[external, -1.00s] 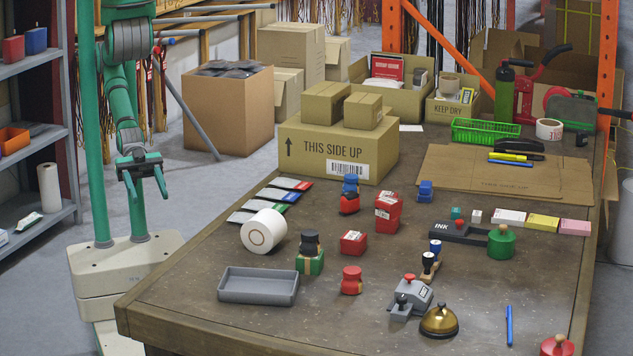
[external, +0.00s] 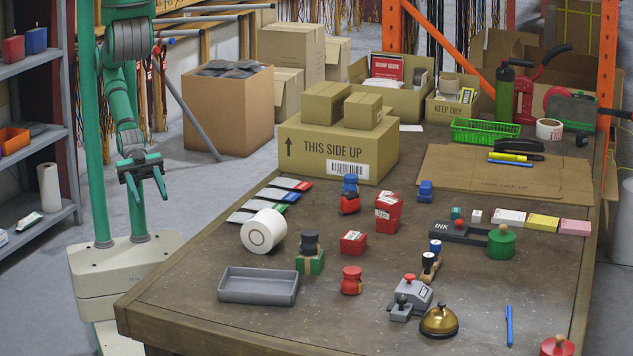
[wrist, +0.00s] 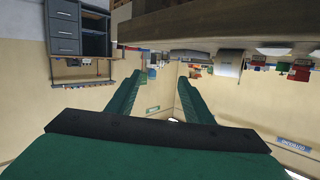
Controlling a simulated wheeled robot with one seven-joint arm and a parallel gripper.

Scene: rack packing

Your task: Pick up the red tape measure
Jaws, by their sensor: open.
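Several small red items stand on the brown worktable (external: 190,290). They include a red block (external: 353,243) near the middle, a taller red stack (external: 388,212) behind it, a rounded red piece (external: 352,281) nearer the front, and a red piece (external: 349,206) under a blue one. I cannot tell for sure which is the red tape measure. My gripper (external: 146,192) is open and empty, left of the table and well away from these items. In the wrist view, its two green fingers (wrist: 158,88) are spread with nothing between them.
A grey tray (external: 258,298) lies at the table's front left, near a white roll (external: 264,231). A large carton (external: 338,155) stands at the back left. A grey stamping tool (external: 408,298) and a brass bell (external: 440,321) are at the front. Bare tabletop lies between items.

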